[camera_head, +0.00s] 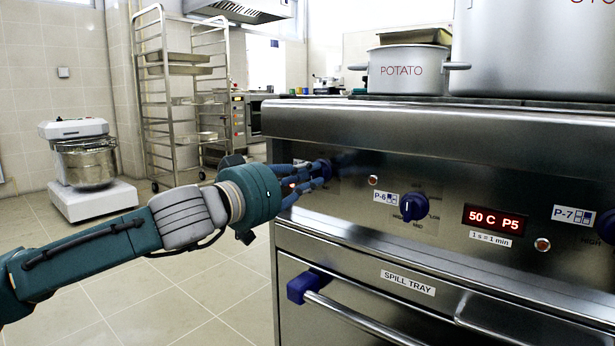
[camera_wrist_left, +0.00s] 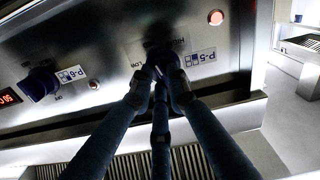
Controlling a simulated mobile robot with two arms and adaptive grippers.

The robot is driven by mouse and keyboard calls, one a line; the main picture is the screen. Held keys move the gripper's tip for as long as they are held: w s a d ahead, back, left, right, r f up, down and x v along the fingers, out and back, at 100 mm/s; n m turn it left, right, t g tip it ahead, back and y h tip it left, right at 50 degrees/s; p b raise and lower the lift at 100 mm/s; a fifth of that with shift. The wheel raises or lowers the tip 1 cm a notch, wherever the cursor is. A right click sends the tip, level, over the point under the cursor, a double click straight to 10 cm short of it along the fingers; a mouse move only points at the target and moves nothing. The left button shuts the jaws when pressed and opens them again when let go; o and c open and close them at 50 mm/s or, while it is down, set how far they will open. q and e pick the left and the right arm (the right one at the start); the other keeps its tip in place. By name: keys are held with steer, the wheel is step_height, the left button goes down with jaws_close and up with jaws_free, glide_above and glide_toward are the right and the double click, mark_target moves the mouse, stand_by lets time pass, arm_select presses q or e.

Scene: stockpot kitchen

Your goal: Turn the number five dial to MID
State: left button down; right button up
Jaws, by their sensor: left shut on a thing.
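The number five dial (camera_head: 327,166) is a dark blue knob at the left end of the steel stove panel, mostly hidden by my fingers. In the left wrist view the dark dial (camera_wrist_left: 160,38) shows upside down beside its P-5 label (camera_wrist_left: 200,60). My left gripper (camera_head: 315,176) reaches it from the left. In the left wrist view its fingers (camera_wrist_left: 158,76) are shut on the dial's near part. The dial's pointer is hidden, so I cannot tell its setting. The red display (camera_head: 495,220) reads "50 C P5". My right gripper is not in view.
The P-6 dial (camera_head: 414,207) sits to the right on the same panel, and part of the P-7 dial (camera_head: 607,226) is at the right edge. A blue-ended spill tray handle (camera_head: 303,287) sticks out below. A POTATO pot (camera_head: 405,73) stands on top. Open floor lies left.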

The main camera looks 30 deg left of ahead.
arm_select(q)
steer(key=shift+d+f, duration=0.1)
steer(key=shift+f, duration=0.1)
steer(key=c, duration=1.7)
jaws_free()
steer(key=shift+o, duration=0.2)
steer(key=shift+r, duration=0.1)
